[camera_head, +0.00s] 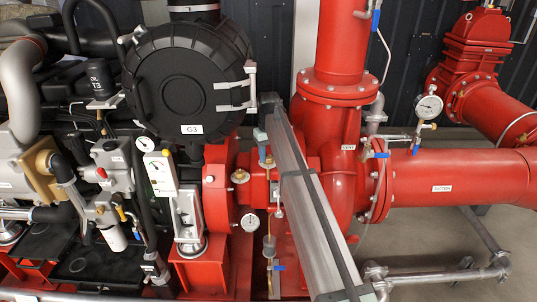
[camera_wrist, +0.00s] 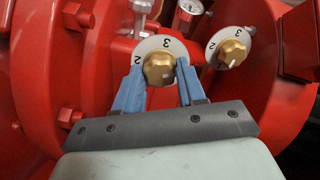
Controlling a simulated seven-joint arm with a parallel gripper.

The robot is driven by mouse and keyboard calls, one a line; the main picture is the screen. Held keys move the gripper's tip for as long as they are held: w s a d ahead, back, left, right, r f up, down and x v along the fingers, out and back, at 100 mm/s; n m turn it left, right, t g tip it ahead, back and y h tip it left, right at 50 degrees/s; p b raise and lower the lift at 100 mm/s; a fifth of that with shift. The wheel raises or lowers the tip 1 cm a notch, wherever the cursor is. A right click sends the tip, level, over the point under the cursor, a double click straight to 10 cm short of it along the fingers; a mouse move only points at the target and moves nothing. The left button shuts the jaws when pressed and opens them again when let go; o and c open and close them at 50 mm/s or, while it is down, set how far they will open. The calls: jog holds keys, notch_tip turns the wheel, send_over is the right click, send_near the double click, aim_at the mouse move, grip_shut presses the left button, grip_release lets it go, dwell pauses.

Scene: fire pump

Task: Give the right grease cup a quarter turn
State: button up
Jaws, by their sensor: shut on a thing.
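My gripper (camera_wrist: 160,76) has its two blue fingers closed on the brass knob of the right grease cup (camera_wrist: 159,69) in the wrist view. The knob sits on a round white dial with the numbers 2 and 3 showing; the fingers and gripper body hide its lower part. The left grease cup (camera_wrist: 232,51), a like brass knob on a white dial, stands apart to the right in the wrist view, which looks turned around. In the head view the left cup (camera_head: 240,175) shows on the red pump housing, while my arm largely hides my gripper.
A red flange with bolts (camera_wrist: 67,117) is close to the left. In the head view, red pipes (camera_head: 440,175) lie right, and a black round housing (camera_head: 188,85) stands above.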

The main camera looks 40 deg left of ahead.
aim_at(268, 157)
jog(key=shift+m, duration=2.3)
jog(key=o, duration=1.1)
jog(key=shift+c, duration=0.2)
notch_tip(268, 157, up, 14)
jog(key=shift+f, duration=0.15)
